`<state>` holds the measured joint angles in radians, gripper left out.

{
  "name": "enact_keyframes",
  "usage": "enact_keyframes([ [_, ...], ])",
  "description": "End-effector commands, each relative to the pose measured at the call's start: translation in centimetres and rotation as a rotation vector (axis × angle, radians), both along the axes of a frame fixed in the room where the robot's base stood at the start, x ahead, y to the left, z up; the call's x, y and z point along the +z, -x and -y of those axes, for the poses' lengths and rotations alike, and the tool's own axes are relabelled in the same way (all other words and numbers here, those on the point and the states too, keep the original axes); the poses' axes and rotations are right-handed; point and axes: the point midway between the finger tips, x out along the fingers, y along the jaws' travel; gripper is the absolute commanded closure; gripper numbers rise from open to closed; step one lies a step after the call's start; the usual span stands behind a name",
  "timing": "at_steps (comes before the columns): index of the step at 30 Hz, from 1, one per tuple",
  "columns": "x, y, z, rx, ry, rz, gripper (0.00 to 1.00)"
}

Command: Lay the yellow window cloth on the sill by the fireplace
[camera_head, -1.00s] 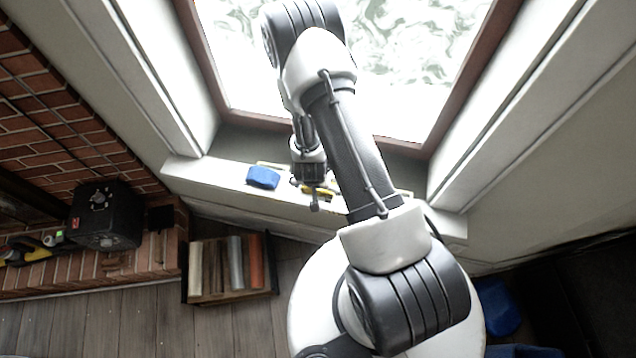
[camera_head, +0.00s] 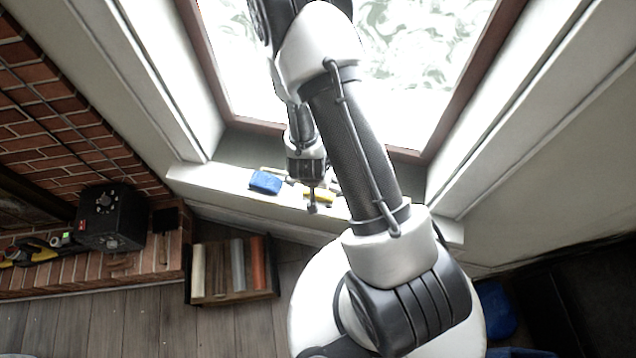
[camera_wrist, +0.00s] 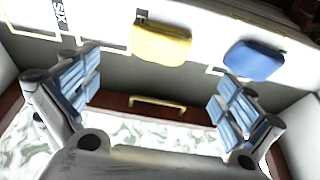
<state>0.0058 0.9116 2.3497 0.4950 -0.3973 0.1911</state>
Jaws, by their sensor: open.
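The yellow window cloth (camera_head: 318,195) lies on the white window sill (camera_head: 222,184), and it also shows in the wrist view (camera_wrist: 161,44). My gripper (camera_head: 312,200) is above the sill at the cloth, with its jaws partly hidden by the wrist in the head view. In the wrist view my gripper (camera_wrist: 157,100) has its two padded fingers wide apart with nothing between them. The cloth lies beyond the fingertips, apart from them. A blue cloth (camera_head: 265,182) lies on the sill left of the yellow one; it also shows in the wrist view (camera_wrist: 253,60).
Pale outlines and dark lettering (camera_wrist: 60,14) mark the sill around the cloths. The window frame (camera_head: 262,123) rises behind the sill. A black box (camera_head: 110,216) stands on the brick hearth at left, and a crate (camera_head: 232,298) sits on the floor below.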

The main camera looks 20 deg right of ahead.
Motion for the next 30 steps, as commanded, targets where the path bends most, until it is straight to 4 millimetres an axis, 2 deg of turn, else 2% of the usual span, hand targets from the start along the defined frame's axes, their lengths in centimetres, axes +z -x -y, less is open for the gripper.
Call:
enact_keyframes([
  [5,1.7,0.1,-0.4,0.006,-0.003,0.004,0.0],
  [8,3.7,-0.8,-1.1,0.026,-0.025,0.019,0.0],
  [11,7.5,-2.3,-2.3,0.075,-0.065,0.044,0.0],
  [12,9.5,-2.8,-2.9,0.104,-0.083,0.054,0.0],
  [17,17.8,-3.1,-5.1,0.233,-0.137,0.088,0.0],
  [21,24.5,-1.5,-6.3,0.352,-0.149,0.108,0.0],
  [23,27.2,-0.4,-6.6,0.402,-0.143,0.117,0.0],
  [27,32.6,3.2,-6.7,0.508,-0.111,0.127,0.0],
  [30,35.7,6.4,-6.4,0.574,-0.075,0.127,0.0],
])
